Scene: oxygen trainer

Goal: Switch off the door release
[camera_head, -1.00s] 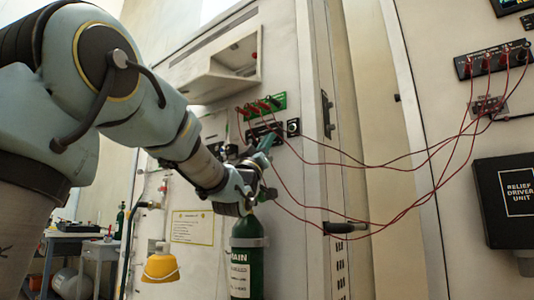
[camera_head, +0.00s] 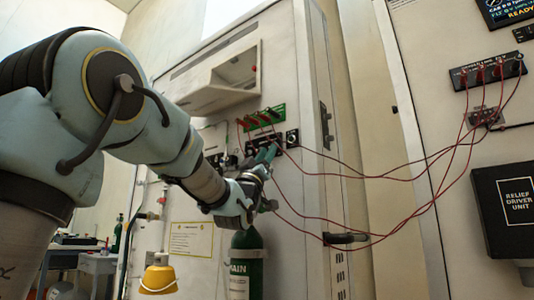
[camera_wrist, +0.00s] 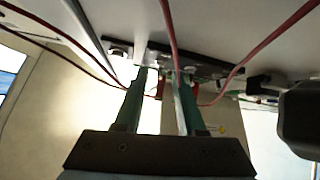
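My gripper (camera_head: 266,152) is at the white cabinet's front, just below a small black switch panel (camera_head: 280,145) in the head view. Its two green fingers also show in the wrist view (camera_wrist: 161,76), pointing at a dark panel with fittings (camera_wrist: 200,66). The fingers are apart, with a visible gap between the tips. A small red part (camera_wrist: 160,88) shows in that gap; I cannot tell whether it is touched. A round dark knob (camera_head: 292,138) sits at the panel's right end. No label reading door release is legible, and my gripper hides part of the panel.
Red wires hang between the green socket strip (camera_head: 262,118) and the right-hand socket panel (camera_head: 486,71), beside my gripper. A green cylinder (camera_head: 246,262) stands below it. A black relief driver unit (camera_head: 510,203) is at far right.

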